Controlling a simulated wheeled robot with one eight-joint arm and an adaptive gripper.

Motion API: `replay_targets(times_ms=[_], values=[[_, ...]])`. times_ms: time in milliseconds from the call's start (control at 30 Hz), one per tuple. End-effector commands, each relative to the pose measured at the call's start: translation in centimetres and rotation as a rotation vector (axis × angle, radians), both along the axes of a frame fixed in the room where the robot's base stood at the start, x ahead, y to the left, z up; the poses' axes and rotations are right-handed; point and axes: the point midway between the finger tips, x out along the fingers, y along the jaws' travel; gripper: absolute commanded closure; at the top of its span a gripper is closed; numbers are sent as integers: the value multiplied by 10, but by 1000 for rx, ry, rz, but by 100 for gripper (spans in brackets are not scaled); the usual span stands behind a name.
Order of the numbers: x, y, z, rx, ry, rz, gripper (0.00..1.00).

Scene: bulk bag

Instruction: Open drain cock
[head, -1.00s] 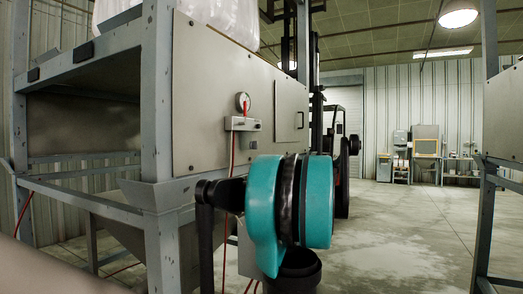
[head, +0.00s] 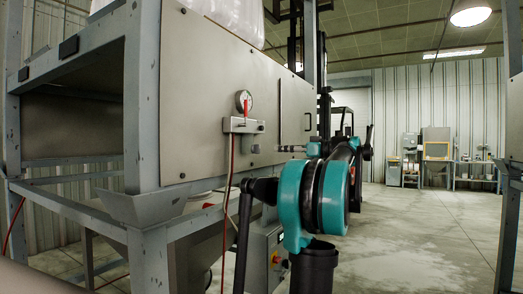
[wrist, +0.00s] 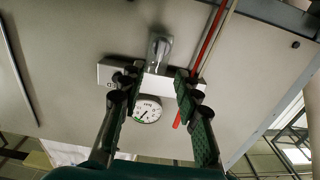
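A pale block (head: 240,125) on the machine's grey panel carries a round white gauge (head: 243,98), a red lever (head: 247,107) and a small grey knob-like fitting (head: 260,126). In the wrist view, which looks upside down, the block (wrist: 105,72), gauge (wrist: 147,110) and red lever (wrist: 177,117) show. A grey metal fitting (wrist: 159,48) stands out from the block there; I cannot tell surely whether it is the drain cock. My gripper (wrist: 158,74) is open, its fingers apart in front of the block.
A red hose (head: 230,170) hangs below the block and shows in the wrist view (wrist: 209,42). A grey frame post (head: 142,100) stands at left. A control box (head: 266,256) with a red button is low behind my arm. Open floor (head: 420,225) lies right.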

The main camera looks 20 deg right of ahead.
Motion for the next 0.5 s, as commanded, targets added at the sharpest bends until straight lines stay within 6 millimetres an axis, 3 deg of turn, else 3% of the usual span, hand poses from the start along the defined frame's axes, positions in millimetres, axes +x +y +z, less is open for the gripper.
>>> replay_targets(times_ms=[300, 500], values=[[50, 40, 0, 0, 1, 3, 67], [71, 56, 0, 0, 1, 2, 67]])
